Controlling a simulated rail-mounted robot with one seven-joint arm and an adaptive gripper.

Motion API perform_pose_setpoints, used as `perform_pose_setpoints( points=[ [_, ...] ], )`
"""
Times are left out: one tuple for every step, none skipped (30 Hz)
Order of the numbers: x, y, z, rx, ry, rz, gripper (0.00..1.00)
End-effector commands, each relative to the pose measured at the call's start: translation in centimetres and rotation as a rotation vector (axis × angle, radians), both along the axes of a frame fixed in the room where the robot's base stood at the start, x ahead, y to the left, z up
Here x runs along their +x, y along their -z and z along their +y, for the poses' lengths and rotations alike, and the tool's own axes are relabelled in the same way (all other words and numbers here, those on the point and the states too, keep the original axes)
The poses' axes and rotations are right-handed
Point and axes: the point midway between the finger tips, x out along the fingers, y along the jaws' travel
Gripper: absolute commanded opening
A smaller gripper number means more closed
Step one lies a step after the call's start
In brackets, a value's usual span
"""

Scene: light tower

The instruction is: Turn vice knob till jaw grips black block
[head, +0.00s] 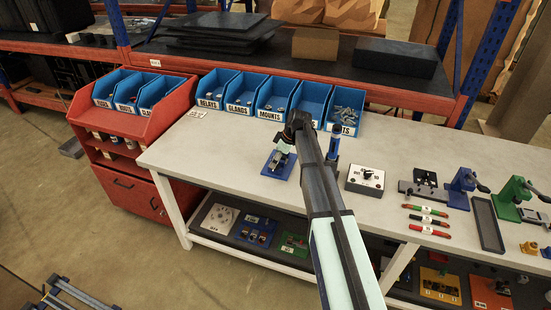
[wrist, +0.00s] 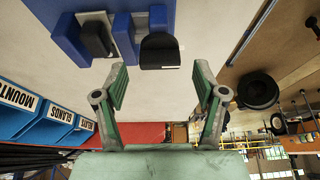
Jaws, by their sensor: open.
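A small vice with a blue base plate (head: 272,170) stands on the pale bench, partly hidden by my arm in the head view. In the wrist view its blue body (wrist: 70,38) is cut off by the top edge. A dark block-like piece (wrist: 97,38) sits between blue parts. A black rounded piece (wrist: 160,52), possibly the knob, lies just beyond and between my fingertips. My gripper (wrist: 161,78) is open and empty. In the head view my gripper (head: 285,143) is above the vice; its fingers are hard to make out there. Contact with the vice is not visible.
Blue labelled bins (head: 255,98) line the back of the bench (head: 215,150). A blue upright part (head: 333,145) stands close right of my arm. Further right are a box with knobs (head: 365,180), a blue vice-like device (head: 462,185) and a green one (head: 510,195). Left of the vice is clear.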

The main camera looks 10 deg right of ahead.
Motion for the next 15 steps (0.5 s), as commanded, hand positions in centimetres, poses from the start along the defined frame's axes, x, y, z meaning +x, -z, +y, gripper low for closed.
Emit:
perform_pose_setpoints(
  points=[
    [0.08, 0.32, 0.16, 0.0, -0.001, 0.002, 0.71],
    [0.12, 0.49, 0.22, 0.0, 0.0, 0.001, 0.71],
    [0.17, 0.7, 0.29, 0.0, 0.0, 0.001, 0.71],
    [0.19, 0.83, 0.32, 0.0, 0.0, 0.0, 0.71],
    [0.21, 0.93, 0.35, 0.0, 0.0, 0.0, 0.71],
    [0.22, 1.04, 0.38, 0.0, 0.0, 0.0, 0.71],
    [0.24, 1.1, 0.4, 0.0, 0.0, 0.0, 0.71],
    [0.24, 1.14, 0.41, 0.0, 0.0, -0.001, 0.71],
    [0.23, 1.17, 0.41, 0.0, 0.0, -0.001, 0.71],
    [0.23, 1.18, 0.42, 0.0, 0.0, -0.001, 0.71],
    [0.23, 1.18, 0.42, 0.0, 0.0, -0.001, 0.71],
    [0.23, 1.18, 0.42, 0.0, 0.0, 0.0, 0.71],
    [0.23, 1.18, 0.42, 0.0, 0.0, 0.0, 0.71],
    [0.24, 1.16, 0.42, 0.0, 0.0, 0.0, 0.71],
    [0.22, 1.16, 0.41, 0.0, 0.0, 0.0, 0.6]
  ],
)
